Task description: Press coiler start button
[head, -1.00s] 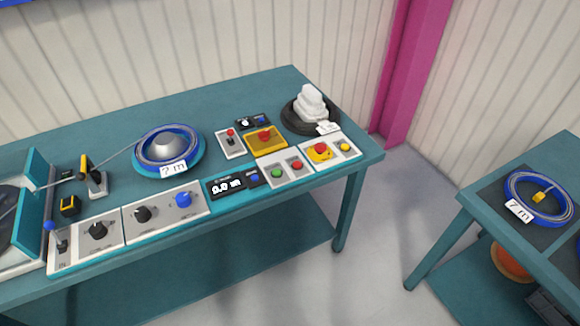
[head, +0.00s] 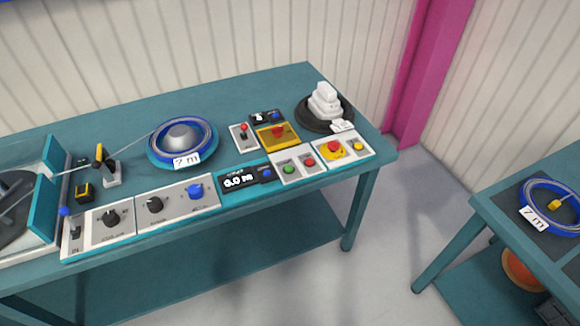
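The long teal workbench (head: 230,97) carries a row of control panels along its front edge. A green button (head: 289,169) and a red button (head: 309,162) share one grey panel, right of a small display (head: 239,181) that appears to read 0.0 m. I cannot read a label naming the coiler start button. A coil of blue cable (head: 211,137) lies on a round coiler (head: 180,135) behind the panels, with a "? m" card in front. Neither of my grippers shows in the head view.
A red emergency-stop button (head: 334,148) on yellow and a yellow button (head: 358,146) sit right of the green and red pair. Black knobs (head: 155,204) and a blue knob (head: 196,191) lie left. A second table (head: 493,211) stands right, across clear floor (head: 385,235).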

